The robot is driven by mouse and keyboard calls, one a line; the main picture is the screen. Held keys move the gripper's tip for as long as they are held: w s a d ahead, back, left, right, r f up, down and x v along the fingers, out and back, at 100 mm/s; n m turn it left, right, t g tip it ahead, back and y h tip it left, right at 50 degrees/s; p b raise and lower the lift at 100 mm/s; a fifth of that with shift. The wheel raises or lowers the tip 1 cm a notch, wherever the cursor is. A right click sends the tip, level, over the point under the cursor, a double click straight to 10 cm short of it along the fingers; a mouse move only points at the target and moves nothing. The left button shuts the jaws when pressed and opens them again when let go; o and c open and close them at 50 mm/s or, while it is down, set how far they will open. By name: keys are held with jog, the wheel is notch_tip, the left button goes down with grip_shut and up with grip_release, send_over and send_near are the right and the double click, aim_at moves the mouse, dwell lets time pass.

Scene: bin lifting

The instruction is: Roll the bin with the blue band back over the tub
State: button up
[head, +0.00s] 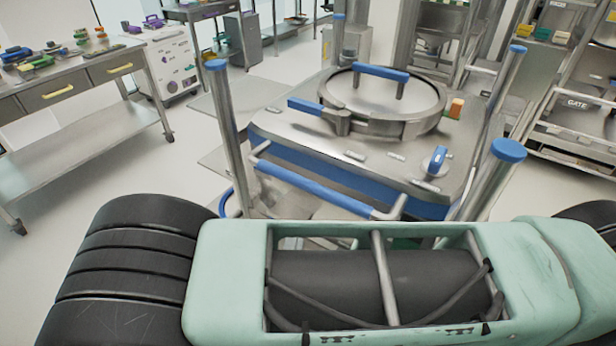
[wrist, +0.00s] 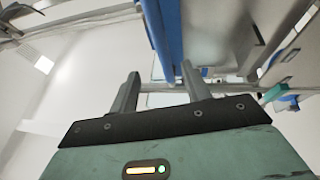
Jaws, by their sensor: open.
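The bin with the blue band (head: 300,160) stands upright close in front of me in the head view. It is steel, with a round clamped lid (head: 375,95), a blue lid handle (head: 381,72) and a blue push bar (head: 312,190) low on its near side. Blue-capped posts rise around it. My gripper (wrist: 160,70) shows only in the wrist view. Its two fingers are apart with nothing held between them. A blue strip (wrist: 166,35) on a steel body lies just beyond the fingertips; I cannot tell which part it is. I cannot make out the tub.
A steel workbench (head: 90,142) with tools stands at the left. A white cabinet (head: 168,62) and a grey bin (head: 243,38) are behind it. A shelving rack (head: 575,130) stands at the right. Open floor (head: 105,180) lies between the bench and the bin.

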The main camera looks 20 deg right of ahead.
aim_at(307, 191)
jog(key=p+x, duration=0.5)
jog(key=x, duration=1)
jog(key=shift+w+d, duration=0.55)
jog(key=shift+w, duration=0.25)
grip_shut()
